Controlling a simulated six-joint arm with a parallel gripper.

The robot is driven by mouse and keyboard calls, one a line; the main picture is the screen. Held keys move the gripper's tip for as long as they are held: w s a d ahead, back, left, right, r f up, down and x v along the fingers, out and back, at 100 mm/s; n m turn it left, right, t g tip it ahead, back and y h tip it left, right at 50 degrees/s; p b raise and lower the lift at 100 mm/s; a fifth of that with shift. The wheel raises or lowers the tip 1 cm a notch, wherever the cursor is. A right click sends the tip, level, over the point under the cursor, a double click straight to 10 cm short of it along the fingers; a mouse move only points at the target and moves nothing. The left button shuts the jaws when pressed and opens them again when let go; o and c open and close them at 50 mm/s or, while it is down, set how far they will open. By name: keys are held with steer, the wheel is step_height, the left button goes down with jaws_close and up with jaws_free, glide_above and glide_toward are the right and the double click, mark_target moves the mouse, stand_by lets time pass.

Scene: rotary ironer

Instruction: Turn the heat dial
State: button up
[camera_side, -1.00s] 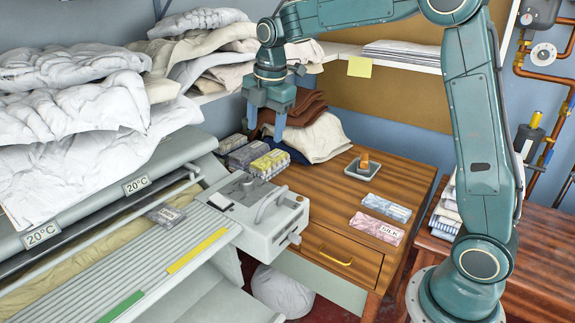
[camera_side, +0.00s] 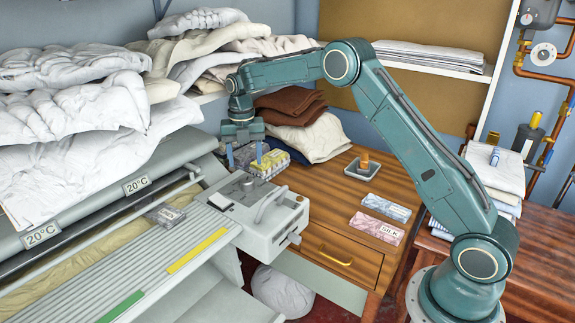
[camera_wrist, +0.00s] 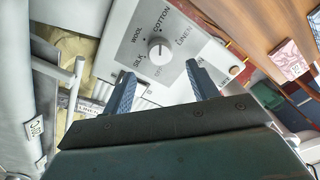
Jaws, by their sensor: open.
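The heat dial is a round knob (camera_wrist: 158,52) on a grey plate of the ironer's pale control box (camera_side: 262,222). Printed words around it include WOOL, COTTON and LINEN, with SILK at the lower left. In the wrist view the dial lies just beyond my two blue fingers, roughly between their lines. My gripper (camera_wrist: 160,80) is open and empty, and I see no contact with the dial. In the side view my gripper (camera_side: 244,164) points down above the rear of the control box. The dial is small there, and its exact setting is hard to read.
Piled white linen (camera_side: 75,110) covers the ironer's left. The wooden table (camera_side: 335,228) holds a small tray (camera_side: 362,168) and two packets.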

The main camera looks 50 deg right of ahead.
mark_target(247, 180)
steer(key=shift+f, duration=0.1)
steer(key=shift+f, duration=3.65)
steer(key=c, duration=1)
